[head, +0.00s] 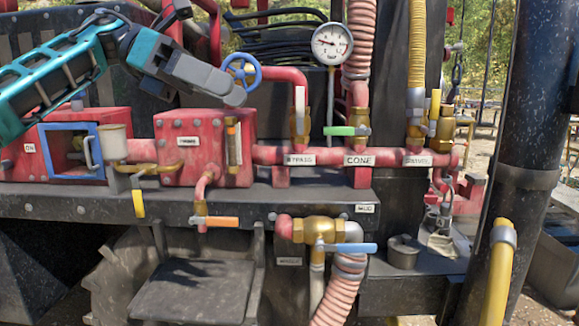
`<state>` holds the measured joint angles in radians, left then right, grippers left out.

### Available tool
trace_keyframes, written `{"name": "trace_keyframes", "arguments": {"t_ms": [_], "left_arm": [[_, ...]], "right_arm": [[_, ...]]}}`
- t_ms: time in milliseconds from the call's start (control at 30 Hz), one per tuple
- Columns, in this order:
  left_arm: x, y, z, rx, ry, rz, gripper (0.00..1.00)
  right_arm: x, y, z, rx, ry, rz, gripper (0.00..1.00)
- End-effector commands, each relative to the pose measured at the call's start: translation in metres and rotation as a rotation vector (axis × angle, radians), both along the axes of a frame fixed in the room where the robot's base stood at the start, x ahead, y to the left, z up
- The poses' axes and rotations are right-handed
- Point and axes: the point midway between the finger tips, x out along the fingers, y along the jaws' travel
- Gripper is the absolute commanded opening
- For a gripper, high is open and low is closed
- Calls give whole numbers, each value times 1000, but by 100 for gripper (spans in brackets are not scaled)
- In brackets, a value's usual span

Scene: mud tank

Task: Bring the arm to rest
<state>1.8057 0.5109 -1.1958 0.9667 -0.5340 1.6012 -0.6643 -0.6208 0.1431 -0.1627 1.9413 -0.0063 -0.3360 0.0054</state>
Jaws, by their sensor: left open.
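My left arm comes in from the upper left in the head view, with teal links. Its grey left gripper (212,75) is open, and I see nothing held in it. The gripper hangs in front of the red tank block (206,148) and the machine's upper part. Its lower fingertip is just left of and below the blue handwheel (242,70); I cannot tell whether they touch or how far apart they are in depth. My right gripper is not in view.
A red pipe manifold (330,156) with brass valves runs to the right. A pressure gauge (332,43) stands above it. A blue-framed box (72,152) is at left, a dark step (192,290) below. A black post (520,150) bounds the right side.

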Motion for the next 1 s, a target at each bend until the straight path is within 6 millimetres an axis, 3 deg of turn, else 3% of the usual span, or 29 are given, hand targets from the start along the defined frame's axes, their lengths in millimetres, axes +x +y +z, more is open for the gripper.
{"name": "trace_keyframes", "arguments": {"t_ms": [33,200,500,767,1000], "left_arm": [[5,-16,-23,-54,78,-1,47],[14,-58,-74,-242,320,34,47],[24,-95,-153,-568,818,174,47],[32,-88,-232,-832,1294,373,47],[26,-56,-327,-1055,1742,622,47]], "right_arm": [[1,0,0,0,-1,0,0],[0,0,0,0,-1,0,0],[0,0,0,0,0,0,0],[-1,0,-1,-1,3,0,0],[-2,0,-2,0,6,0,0]]}}
